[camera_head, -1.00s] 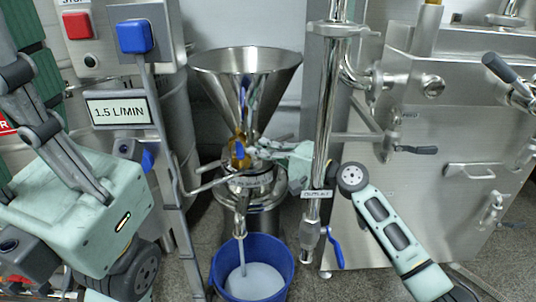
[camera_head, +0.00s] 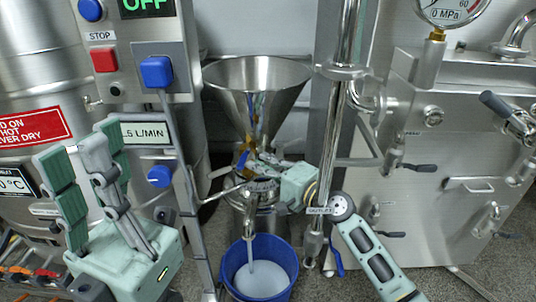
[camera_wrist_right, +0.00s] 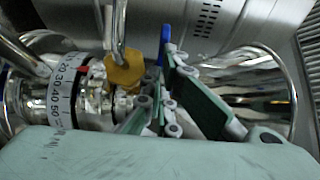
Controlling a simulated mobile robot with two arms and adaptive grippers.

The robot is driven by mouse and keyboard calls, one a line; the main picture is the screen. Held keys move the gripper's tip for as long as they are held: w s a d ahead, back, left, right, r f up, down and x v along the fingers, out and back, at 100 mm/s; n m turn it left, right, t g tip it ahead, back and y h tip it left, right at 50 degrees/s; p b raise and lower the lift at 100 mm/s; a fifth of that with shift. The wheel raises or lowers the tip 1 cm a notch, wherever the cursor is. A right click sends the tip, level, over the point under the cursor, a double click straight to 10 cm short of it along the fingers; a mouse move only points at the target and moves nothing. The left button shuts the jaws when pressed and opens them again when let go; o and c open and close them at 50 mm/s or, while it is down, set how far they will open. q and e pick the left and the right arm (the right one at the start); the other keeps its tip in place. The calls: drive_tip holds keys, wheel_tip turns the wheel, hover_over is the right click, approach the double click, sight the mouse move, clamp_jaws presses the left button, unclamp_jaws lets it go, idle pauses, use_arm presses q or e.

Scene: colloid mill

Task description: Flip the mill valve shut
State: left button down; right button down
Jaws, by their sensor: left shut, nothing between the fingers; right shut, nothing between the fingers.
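The steel mill with its funnel hopper (camera_head: 258,92) stands in the middle of the head view. A blue valve lever (camera_head: 243,159) shows at its neck; in the right wrist view the blue lever (camera_wrist_right: 161,50) stands upright beside a brass-coloured valve body (camera_wrist_right: 125,71). My right gripper (camera_head: 258,163) is at the mill neck, shut and empty, close beside the lever; its fingers (camera_wrist_right: 170,82) partly cover the lever's lower part. Contact cannot be told. My left gripper (camera_head: 80,145) is shut and empty, raised at the left, away from the mill.
A pale stream falls from the mill spout (camera_head: 250,240) into a blue bucket (camera_head: 228,270) on the floor. A vertical outlet pipe (camera_head: 335,150) with another blue lever (camera_head: 336,260) stands right of the mill. A control box (camera_head: 140,50) and a post are at left; a steel machine (camera_head: 440,220) fills the right.

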drive_tip(key=shift+a, duration=0.1)
idle(0.3)
wheel_tip(320, 180, up, 10)
idle(0.5)
